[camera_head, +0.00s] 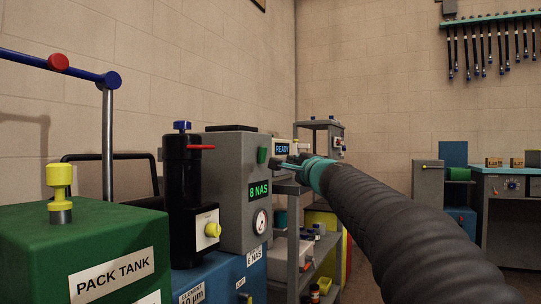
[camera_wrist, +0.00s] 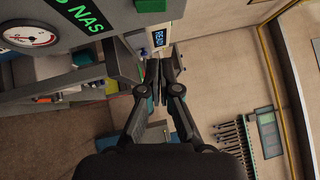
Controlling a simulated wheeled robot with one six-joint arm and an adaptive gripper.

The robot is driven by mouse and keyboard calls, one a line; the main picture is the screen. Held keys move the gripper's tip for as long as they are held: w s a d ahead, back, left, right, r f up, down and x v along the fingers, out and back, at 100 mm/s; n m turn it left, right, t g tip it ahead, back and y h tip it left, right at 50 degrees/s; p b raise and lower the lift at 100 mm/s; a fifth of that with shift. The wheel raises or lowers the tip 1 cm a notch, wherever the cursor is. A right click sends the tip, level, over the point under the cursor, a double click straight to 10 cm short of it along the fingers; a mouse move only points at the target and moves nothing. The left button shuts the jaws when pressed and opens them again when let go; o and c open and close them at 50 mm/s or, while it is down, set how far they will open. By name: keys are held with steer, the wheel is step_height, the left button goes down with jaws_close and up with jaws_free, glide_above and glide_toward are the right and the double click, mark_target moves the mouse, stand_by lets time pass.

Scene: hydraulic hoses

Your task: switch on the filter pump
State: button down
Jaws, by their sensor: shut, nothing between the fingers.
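The filter pump unit is a grey box (camera_head: 230,180) on a blue base (camera_head: 215,275). Its side panel carries a green switch (camera_head: 262,155), a green-lit "8 NAS" display (camera_head: 260,189) and a round gauge (camera_head: 260,221). My gripper (camera_head: 273,164) is just right of the green switch in the head view, its fingers together and empty. Whether it touches the switch cannot be told. In the wrist view my fingers (camera_wrist: 160,68) point at a pale panel with a "READY" display (camera_wrist: 159,38). The gauge (camera_wrist: 28,35) shows at the upper left there.
A black filter cylinder (camera_head: 181,185) with a red lever stands left of the box. A green pack tank (camera_head: 85,255) is at the front left. A grey shelf (camera_head: 293,235) with bottles stands behind my arm. A workbench (camera_head: 505,200) is at the right.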

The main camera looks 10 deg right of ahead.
mark_target(262, 155)
steer(key=w+a+r+p, duration=0.2)
steer(key=w+a, duration=0.2)
steer(key=w, duration=0.6)
steer(key=shift+w+a+p, duration=0.15)
steer(key=shift+a+p, duration=0.05)
steer(key=shift+p, duration=0.2)
